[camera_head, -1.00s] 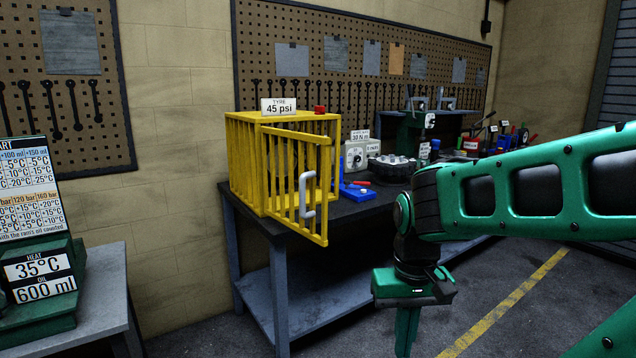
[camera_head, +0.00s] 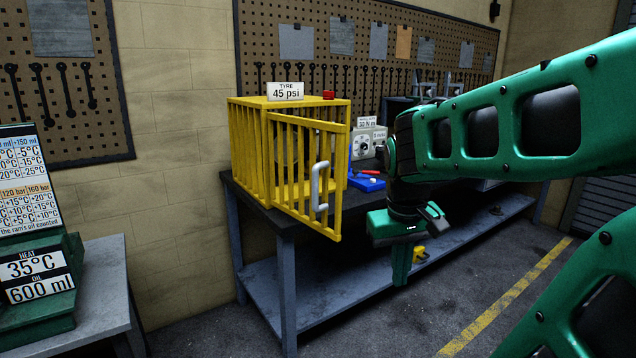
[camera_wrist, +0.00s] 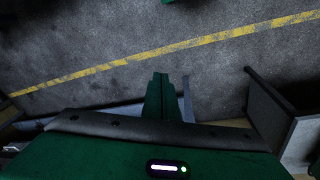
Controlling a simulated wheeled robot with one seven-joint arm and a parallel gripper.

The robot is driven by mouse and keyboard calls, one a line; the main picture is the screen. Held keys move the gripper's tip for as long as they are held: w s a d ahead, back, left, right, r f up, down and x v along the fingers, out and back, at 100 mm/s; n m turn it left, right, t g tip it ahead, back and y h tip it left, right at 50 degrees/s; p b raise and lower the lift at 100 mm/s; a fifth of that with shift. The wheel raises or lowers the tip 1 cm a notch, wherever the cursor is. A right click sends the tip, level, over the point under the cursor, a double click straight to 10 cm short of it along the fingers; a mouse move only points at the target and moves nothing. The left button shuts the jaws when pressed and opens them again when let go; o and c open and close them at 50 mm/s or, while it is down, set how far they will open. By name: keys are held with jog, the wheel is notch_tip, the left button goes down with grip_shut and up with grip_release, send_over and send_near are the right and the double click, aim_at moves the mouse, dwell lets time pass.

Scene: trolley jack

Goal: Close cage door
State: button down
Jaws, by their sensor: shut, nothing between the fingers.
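A yellow barred cage (camera_head: 247,150) stands on the dark top of the workbench. Its barred door (camera_head: 305,180) is hinged on the left and stands ajar, its free right edge swung out past the bench's front edge. A light grey handle (camera_head: 319,187) is on the door's right part. My gripper (camera_head: 400,275) points down to the right of the door, apart from it, its fingers lower than the handle. In the wrist view the gripper's fingers (camera_wrist: 160,95) are together with nothing between them, above the floor.
The workbench (camera_head: 262,208) has a lower shelf (camera_head: 345,285). A "45 psi" sign (camera_head: 285,91) and a red button (camera_head: 328,95) top the cage. A blue tray (camera_head: 366,183) and a gauge box (camera_head: 367,142) stand right of it. Open floor with a yellow line (camera_head: 500,305) lies in front.

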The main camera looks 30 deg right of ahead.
jog(key=w+a+r+n+t+h, duration=0.2)
jog(key=w+a+r+n, duration=0.1)
jog(key=w+r, duration=0.75)
jog(key=w+a+r+n+t+h, duration=0.15)
jog(key=w+r, duration=0.55)
jog(key=w, duration=0.7)
send_near(330, 190)
notch_tip(330, 190, down, 4)
jog(key=a, duration=0.2)
jog(key=shift+n+t, duration=0.35)
jog(key=shift+t, duration=0.1)
jog(key=shift+w+d+r, duration=0.1)
jog(key=shift+w+d, duration=0.15)
jog(key=shift+d, duration=0.75)
jog(key=shift+w+d, duration=0.25)
jog(key=shift+d, duration=0.75)
jog(key=shift+y, duration=0.25)
